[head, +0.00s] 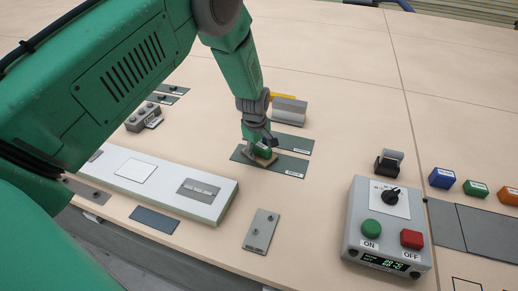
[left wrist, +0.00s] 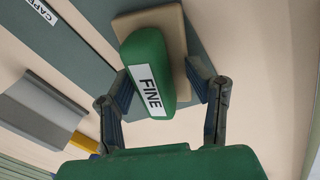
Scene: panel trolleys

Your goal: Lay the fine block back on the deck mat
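The fine block (head: 263,152) is green with a tan base and a white FINE label. The block is on or just above this mat; a small gap cannot be ruled out. The mat's label is too small to read. My right gripper is not in view.
A second dark mat (head: 297,145) lies just behind, near a grey block (head: 289,110) and a yellow strip (head: 282,96). A white panel (head: 150,182) lies to the left. A control box (head: 388,228) with ON and OFF buttons stands at right.

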